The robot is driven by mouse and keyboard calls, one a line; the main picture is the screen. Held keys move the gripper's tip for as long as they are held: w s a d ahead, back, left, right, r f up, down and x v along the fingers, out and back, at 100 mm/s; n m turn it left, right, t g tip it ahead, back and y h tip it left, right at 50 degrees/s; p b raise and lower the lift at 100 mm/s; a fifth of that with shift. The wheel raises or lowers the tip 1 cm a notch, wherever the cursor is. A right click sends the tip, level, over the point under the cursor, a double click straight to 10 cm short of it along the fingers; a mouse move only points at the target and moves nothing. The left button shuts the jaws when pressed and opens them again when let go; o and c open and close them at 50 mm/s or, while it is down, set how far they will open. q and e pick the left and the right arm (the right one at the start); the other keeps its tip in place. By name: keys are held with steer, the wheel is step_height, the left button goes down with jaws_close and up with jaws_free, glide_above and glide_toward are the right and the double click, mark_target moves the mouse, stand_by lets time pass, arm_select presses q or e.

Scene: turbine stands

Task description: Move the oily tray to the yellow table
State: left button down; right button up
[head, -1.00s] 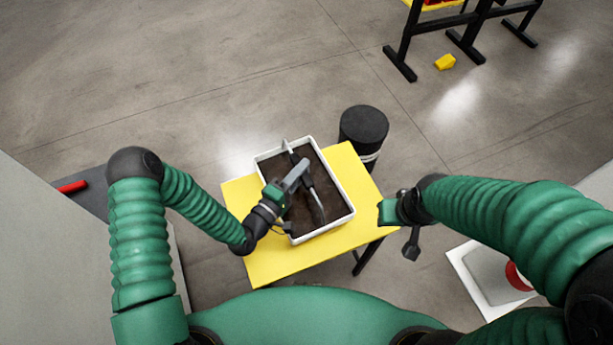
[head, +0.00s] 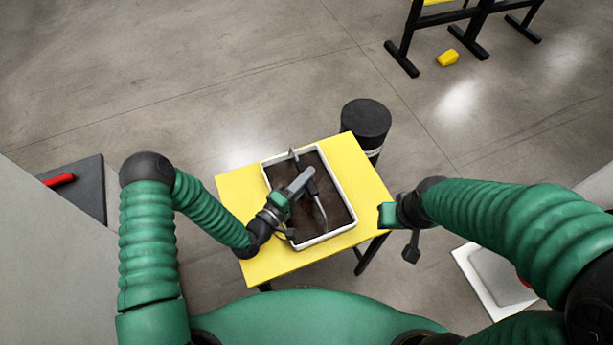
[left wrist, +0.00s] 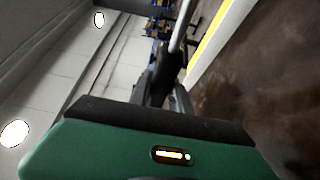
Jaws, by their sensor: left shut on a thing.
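The oily tray (head: 341,183) has a white rim and a dark brown, stained inside. It is over the yellow table (head: 235,190), inside the table's outline in the head view; I cannot tell whether it touches the top. A handle with a dark grip and pale metal ends (head: 321,212) spans it. My left gripper (head: 303,182) is shut on this handle above the tray. In the left wrist view, the handle (left wrist: 181,28) rises between the fingers and the brown inside of the tray (left wrist: 255,95) lies at right. My right gripper (head: 388,215) is beside the table's right edge; its fingers are not clear.
A black cylinder (head: 366,122) stands behind the table. A black-legged stand (head: 408,45) and a small yellow block (head: 447,58) are at the far right. A white-edged grey object (head: 490,280) lies at lower right. Open floor lies beyond the table.

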arm_select(q)
steer(key=shift+f, duration=0.15)
stand_by(0.3)
steer(key=c, duration=1.1)
jaws_free()
steer(key=shift+o, duration=0.7)
steer(key=v, duration=0.7)
steer(key=shift+s, duration=0.1)
